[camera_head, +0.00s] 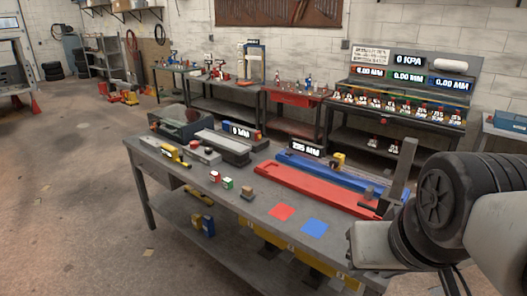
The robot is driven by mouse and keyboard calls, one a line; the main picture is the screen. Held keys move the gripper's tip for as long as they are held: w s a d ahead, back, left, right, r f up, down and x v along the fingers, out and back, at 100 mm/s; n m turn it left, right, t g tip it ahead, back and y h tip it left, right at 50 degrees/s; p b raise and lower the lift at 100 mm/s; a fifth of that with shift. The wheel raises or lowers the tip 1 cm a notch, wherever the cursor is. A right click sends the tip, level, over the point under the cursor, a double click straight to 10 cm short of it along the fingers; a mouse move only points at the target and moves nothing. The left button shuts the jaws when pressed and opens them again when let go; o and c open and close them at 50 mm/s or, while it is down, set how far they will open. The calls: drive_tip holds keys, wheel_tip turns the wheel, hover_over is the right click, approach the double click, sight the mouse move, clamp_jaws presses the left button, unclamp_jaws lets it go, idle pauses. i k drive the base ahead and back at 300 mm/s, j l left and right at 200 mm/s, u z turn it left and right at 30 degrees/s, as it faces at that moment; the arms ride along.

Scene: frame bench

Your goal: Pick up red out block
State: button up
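A small red block (215,176) with a pale mark stands on the workbench (190,178), left of the middle. A green block (228,183) with a similar mark stands just right of it. It is too small to tell whether the red one bears a word such as "out". A flat red square (281,211) and a flat blue square (313,228) lie near the bench's front edge. My arm comes in at the right, well away from the red block. I cannot make out any gripper fingers in this view.
A brown block (247,194) stands right of the green one. A yellow and black tool (174,153) lies behind and left. A long red channel (318,188) and a blue one (335,173) fill the bench's right side. A grey upright (401,163) stands by my arm.

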sight(215, 177)
drive_tip(key=i+j+z, duration=0.15)
drive_tip(key=j, duration=0.35)
drive_tip(key=i+j+z, duration=0.1)
drive_tip(key=i+j, duration=0.15)
drive_tip(key=j, duration=0.3)
drive_tip(key=i+j+z, duration=0.15)
drive_tip(key=j, duration=0.4)
drive_tip(key=i+j+z, duration=0.15)
drive_tip(key=j, duration=0.4)
drive_tip(key=j+z, duration=0.15)
drive_tip(key=j, duration=0.4)
drive_tip(key=i+j+z, duration=0.1)
drive_tip(key=j, duration=0.5)
drive_tip(key=i+j+z, duration=0.1)
drive_tip(key=j, duration=0.25)
drive_tip(key=i+j+z, duration=0.1)
drive_tip(key=i+j, duration=0.15)
drive_tip(key=i+j+z, duration=0.1)
drive_tip(key=j, duration=0.35)
drive_tip(key=i+j, duration=0.35)
drive_tip(key=i+z, duration=0.05)
drive_tip(key=i, duration=0.05)
